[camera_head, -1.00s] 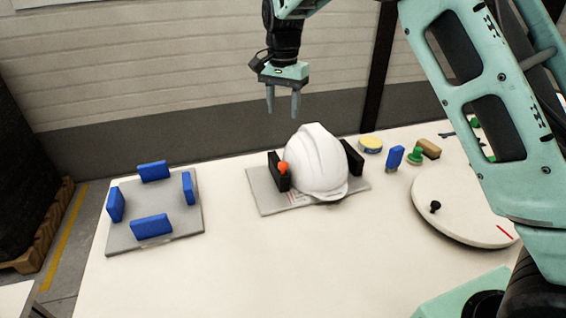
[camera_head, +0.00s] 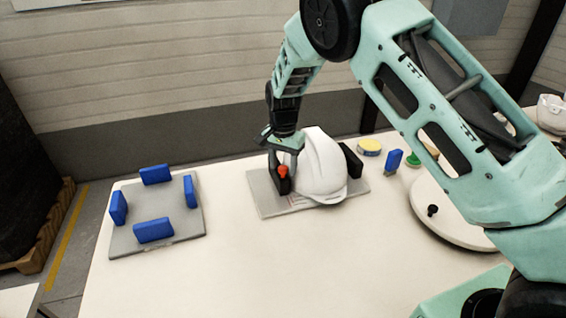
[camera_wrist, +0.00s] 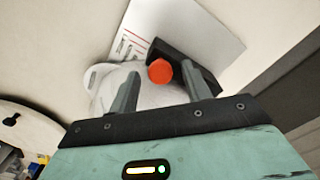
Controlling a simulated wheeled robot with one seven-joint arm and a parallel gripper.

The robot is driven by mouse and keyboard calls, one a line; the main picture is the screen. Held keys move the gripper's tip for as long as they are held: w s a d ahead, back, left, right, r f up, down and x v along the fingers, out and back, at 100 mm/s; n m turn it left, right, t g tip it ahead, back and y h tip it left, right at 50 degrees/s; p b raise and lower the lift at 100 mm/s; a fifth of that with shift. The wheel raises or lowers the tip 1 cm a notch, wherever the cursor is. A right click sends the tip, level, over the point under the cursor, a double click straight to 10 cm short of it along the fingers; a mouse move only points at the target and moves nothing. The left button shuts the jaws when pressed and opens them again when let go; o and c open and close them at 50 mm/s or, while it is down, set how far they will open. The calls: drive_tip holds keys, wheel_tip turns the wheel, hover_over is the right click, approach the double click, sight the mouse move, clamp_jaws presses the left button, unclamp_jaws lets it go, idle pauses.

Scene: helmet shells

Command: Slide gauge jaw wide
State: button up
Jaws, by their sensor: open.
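The gauge is a grey plate (camera_head: 268,205) on the table with two black upright jaws. The left jaw (camera_head: 277,184) carries an orange-red knob (camera_head: 283,171); the right jaw (camera_head: 351,160) stands on the far side of a white helmet shell (camera_head: 323,170) that sits between them. My gripper (camera_head: 284,163) is open and low over the left jaw, around or just above the knob. In the wrist view the knob (camera_wrist: 160,71) shows between my two fingers (camera_wrist: 162,88), with the black jaw (camera_wrist: 190,62) behind it. I cannot tell whether the fingers touch it.
A grey plate (camera_head: 165,228) with several blue blocks lies to the left. A white round turntable (camera_head: 440,215) with a black knob stands to the right. A yellow tin (camera_head: 369,147) and a blue block (camera_head: 392,160) stand behind. The front of the table is clear.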

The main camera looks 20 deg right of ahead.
drive_tip(key=shift+f, duration=0.15)
clamp_jaws()
drive_tip(key=shift+a+p, duration=0.3)
drive_tip(key=shift+a, duration=1.75)
unclamp_jaws()
wheel_tip(320, 180, up, 18)
drive_tip(key=b, duration=0.2)
drive_tip(key=shift+f, duration=0.25)
